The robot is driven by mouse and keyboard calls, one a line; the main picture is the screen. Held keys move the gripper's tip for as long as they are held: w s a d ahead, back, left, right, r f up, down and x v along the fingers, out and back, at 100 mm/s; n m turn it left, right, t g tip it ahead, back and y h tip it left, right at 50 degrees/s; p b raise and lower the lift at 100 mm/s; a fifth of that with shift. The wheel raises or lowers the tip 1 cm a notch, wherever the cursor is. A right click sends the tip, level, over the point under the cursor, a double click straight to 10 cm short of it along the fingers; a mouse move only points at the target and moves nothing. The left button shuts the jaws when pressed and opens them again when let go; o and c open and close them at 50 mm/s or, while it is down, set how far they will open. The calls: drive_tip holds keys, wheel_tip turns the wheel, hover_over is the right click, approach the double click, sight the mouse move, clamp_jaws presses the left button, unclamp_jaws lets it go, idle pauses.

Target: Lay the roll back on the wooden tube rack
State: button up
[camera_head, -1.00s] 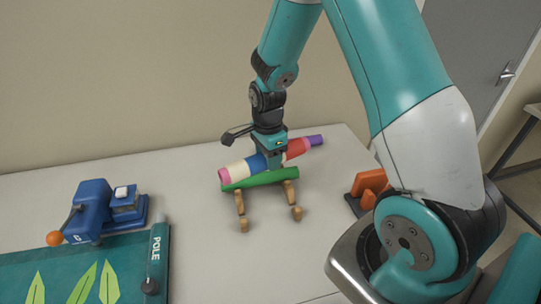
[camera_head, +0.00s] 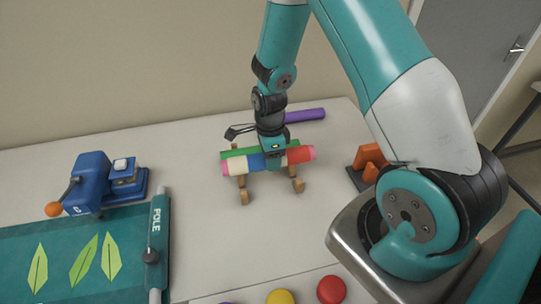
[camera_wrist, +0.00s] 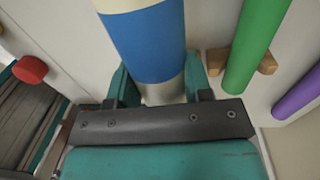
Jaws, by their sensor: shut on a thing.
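The striped roll (camera_head: 299,155), with pink, cream, blue and red bands, is in my gripper (camera_head: 273,160). My gripper is shut around its middle; the wrist view shows its blue band (camera_wrist: 147,42) between the fingers (camera_wrist: 158,88). The wooden tube rack (camera_head: 299,186) has short peg-like ends that show below the roll. A green roll (camera_head: 236,153) lies on the rack, just behind the striped roll. The striped roll is over the rack's near part, roughly parallel to the green one. I cannot tell whether it touches the rack.
A purple roll (camera_head: 305,115) lies behind on the table. A blue machine (camera_head: 92,180) and a teal sheet with a POLE bar (camera_head: 157,230) are at left. An orange holder (camera_head: 368,160) stands at right. Yellow (camera_head: 280,297) and red (camera_head: 331,289) buttons are in front.

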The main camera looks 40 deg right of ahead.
drive_tip(key=shift+f+b, duration=2.35)
drive_tip(key=shift+f, duration=1.05)
drive_tip(key=o, duration=1.1)
wheel_tip(320, 180, up, 17)
drive_tip(key=w+b, duration=0.2)
drive_tip(key=s+a+r+n+y, duration=0.1)
drive_tip(key=s+a+r+n, duration=0.2)
drive_tip(key=n, duration=0.7)
drive_tip(key=s+a+r+n+y, duration=0.1)
drive_tip(key=s+a+r+n, duration=0.3)
drive_tip(key=s+a+n, duration=0.4)
drive_tip(key=s+a+r+n+t+y, duration=0.1)
drive_tip(key=s+a+r+n, duration=0.2)
drive_tip(key=s+a+n, duration=0.3)
drive_tip(key=shift+s+a+r+n+y, duration=0.15)
drive_tip(key=shift+s+n, duration=0.45)
drive_tip(key=shift+n, duration=0.35)
drive_tip(key=shift+s+r+n+y, duration=0.1)
drive_tip(key=shift+s+n, duration=0.55)
drive_tip(key=shift+n, duration=0.35)
drive_tip(key=shift+s+a+r+n+y, duration=0.15)
drive_tip(key=shift+s+n, duration=0.45)
drive_tip(key=shift+n, duration=0.35)
